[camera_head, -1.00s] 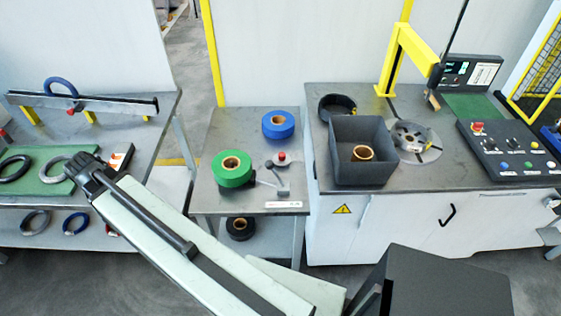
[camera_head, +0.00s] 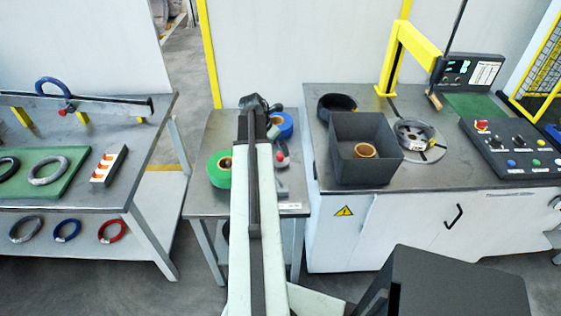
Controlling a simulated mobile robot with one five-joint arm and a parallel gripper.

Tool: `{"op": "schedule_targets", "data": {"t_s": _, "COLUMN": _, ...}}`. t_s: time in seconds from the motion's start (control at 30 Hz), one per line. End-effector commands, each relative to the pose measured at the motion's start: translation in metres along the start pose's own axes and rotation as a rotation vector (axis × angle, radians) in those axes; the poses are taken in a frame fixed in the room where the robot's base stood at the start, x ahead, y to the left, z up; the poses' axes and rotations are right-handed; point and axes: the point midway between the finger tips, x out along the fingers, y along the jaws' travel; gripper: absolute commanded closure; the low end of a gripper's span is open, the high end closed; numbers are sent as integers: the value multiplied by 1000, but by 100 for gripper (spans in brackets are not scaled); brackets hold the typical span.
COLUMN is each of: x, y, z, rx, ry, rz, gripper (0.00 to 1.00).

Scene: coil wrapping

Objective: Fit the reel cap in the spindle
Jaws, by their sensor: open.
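My gripper (camera_head: 258,104) is over the far part of the small middle table (camera_head: 200,196), seen from behind at the end of my arm. It is open; its fingertips are hard to make out. A small grey piece with a red knob (camera_head: 280,156), which may be the reel cap, stands on this table just right of my arm and nearer than my gripper. My arm partly hides it. A round metal fixture (camera_head: 432,154) lies on the right-hand machine bench. I cannot tell for sure which part is the spindle.
A green tape roll (camera_head: 217,172) and a blue tape roll (camera_head: 286,128) are partly behind my arm. A dark open bin (camera_head: 350,172) with a brown-cored roll stands on the machine bench, below a yellow post (camera_head: 393,60). The left bench (camera_head: 150,130) holds wire coils.

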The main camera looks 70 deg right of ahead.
Motion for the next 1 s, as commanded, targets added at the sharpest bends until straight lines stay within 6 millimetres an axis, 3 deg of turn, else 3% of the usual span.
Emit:
{"op": "schedule_targets", "data": {"t_s": 0.2, "x": 28, "y": 0, "z": -2, "rx": 1, "ry": 0, "rz": 0, "gripper": 2}}
{"op": "schedule_targets", "data": {"t_s": 0.37, "x": 28, "y": 0, "z": -1, "rx": 0, "ry": 0, "rz": 1, "gripper": 2}}
{"op": "schedule_targets", "data": {"t_s": 0.7, "x": 80, "y": -6, "z": -3, "rx": 1, "ry": 0, "rz": 0, "gripper": 2}}
{"op": "schedule_targets", "data": {"t_s": 0.93, "x": 77, "y": -6, "z": -1, "rx": 1, "ry": 1, "rz": 0, "gripper": 2}}
{"op": "schedule_targets", "data": {"t_s": 1.0, "x": 77, "y": -6, "z": -1, "rx": 1, "ry": 1, "rz": 0, "gripper": 19}}
